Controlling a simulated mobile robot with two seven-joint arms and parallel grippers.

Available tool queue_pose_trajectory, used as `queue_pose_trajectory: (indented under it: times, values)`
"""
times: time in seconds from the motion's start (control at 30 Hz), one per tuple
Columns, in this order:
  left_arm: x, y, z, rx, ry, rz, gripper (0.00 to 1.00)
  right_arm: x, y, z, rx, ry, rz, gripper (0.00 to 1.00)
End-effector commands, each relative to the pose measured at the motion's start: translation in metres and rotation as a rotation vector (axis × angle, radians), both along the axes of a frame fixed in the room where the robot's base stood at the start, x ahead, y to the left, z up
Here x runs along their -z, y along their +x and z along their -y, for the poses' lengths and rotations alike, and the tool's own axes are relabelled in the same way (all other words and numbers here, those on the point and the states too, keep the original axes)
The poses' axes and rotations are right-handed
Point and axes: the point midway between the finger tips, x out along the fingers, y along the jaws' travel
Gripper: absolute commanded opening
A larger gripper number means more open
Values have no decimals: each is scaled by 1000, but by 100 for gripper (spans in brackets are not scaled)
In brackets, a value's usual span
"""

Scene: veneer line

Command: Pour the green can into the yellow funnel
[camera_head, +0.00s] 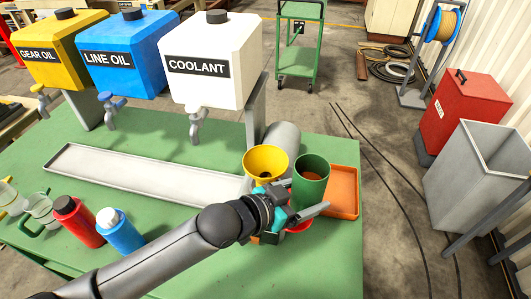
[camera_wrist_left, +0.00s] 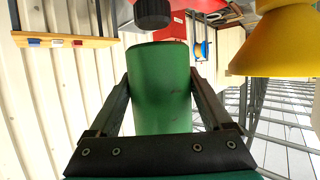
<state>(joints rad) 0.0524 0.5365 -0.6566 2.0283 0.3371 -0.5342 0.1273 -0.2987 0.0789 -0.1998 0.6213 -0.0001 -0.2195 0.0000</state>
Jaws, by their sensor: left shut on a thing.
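The green can (camera_head: 311,182) is held close to upright at the right side of the green table, its open top facing up with something brownish inside. My left gripper (camera_head: 299,205) is shut on it; in the left wrist view the can (camera_wrist_left: 161,90) sits between the two fingers. The yellow funnel (camera_head: 265,157) is just left of the can, its wide mouth facing up and dark inside. The funnel (camera_wrist_left: 275,48) also shows at the upper right of the wrist view. The can's lower part is hidden by my gripper in the head view. My right gripper is not in view.
An orange tray (camera_head: 343,203) lies right of the can, and part of a red object (camera_head: 299,227) shows below my gripper. A long grey tray (camera_head: 140,178), red bottle (camera_head: 78,222) and blue bottle (camera_head: 120,236) are to the left. Oil and coolant (camera_head: 210,62) tanks stand behind.

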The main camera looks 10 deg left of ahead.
Motion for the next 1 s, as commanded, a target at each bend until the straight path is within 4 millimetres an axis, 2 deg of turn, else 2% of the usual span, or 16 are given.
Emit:
queue_pose_trajectory:
  times: [0.47, 1.0]
  values:
    - [-4, 2, -1, -1, -80, -52, 2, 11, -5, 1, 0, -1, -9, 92]
    - [-9, 6, -6, -2, -296, -214, 2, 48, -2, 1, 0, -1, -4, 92]
